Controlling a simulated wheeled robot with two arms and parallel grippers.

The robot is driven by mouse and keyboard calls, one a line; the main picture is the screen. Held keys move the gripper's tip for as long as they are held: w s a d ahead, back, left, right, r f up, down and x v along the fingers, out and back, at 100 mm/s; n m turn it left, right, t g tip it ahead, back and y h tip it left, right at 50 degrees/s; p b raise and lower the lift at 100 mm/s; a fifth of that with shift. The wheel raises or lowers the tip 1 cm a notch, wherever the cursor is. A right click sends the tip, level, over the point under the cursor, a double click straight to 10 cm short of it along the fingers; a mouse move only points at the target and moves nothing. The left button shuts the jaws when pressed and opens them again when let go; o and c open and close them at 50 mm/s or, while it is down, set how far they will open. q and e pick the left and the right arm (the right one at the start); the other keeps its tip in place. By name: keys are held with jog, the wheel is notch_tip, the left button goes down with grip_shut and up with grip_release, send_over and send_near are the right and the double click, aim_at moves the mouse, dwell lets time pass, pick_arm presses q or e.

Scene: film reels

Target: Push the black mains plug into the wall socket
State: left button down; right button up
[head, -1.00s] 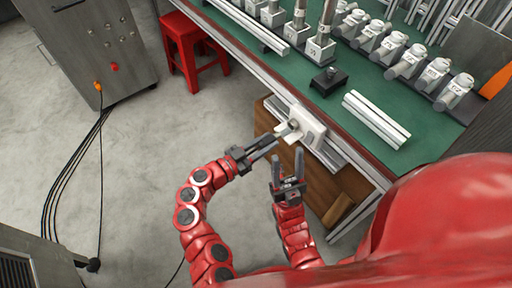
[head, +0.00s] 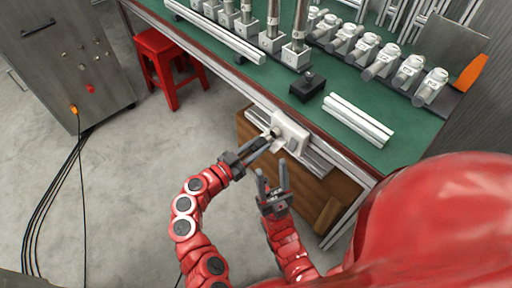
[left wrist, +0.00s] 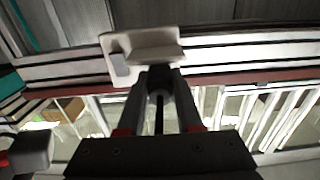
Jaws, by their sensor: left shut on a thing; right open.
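The white wall socket (head: 291,133) is fixed to the front edge of the bench. It also shows in the left wrist view (left wrist: 150,46), just beyond my fingertips. My left gripper (head: 268,141) is at the socket's left side, its fingers pointing at it. It is shut on a dark thing, seemingly the black mains plug (left wrist: 159,82), mostly hidden between the fingers. I cannot tell whether the plug touches the socket or is in it. My right gripper (head: 271,178) is open and empty, below the socket with its fingers pointing up.
The green bench (head: 262,88) holds a black block (head: 307,86), white bars (head: 358,119) and several metal fittings. A wooden box (head: 325,190) is under it. A red stool (head: 168,70) and a grey cabinet (head: 65,60) stand left.

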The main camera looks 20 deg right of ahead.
pick_arm(q)
jog(key=shift+b+x, duration=0.95)
jog(key=shift+x, duration=0.5)
jog(key=c, duration=0.5)
grip_release()
jog(key=v, duration=1.7)
jog(key=shift+a, duration=0.25)
jog(key=shift+s, duration=0.15)
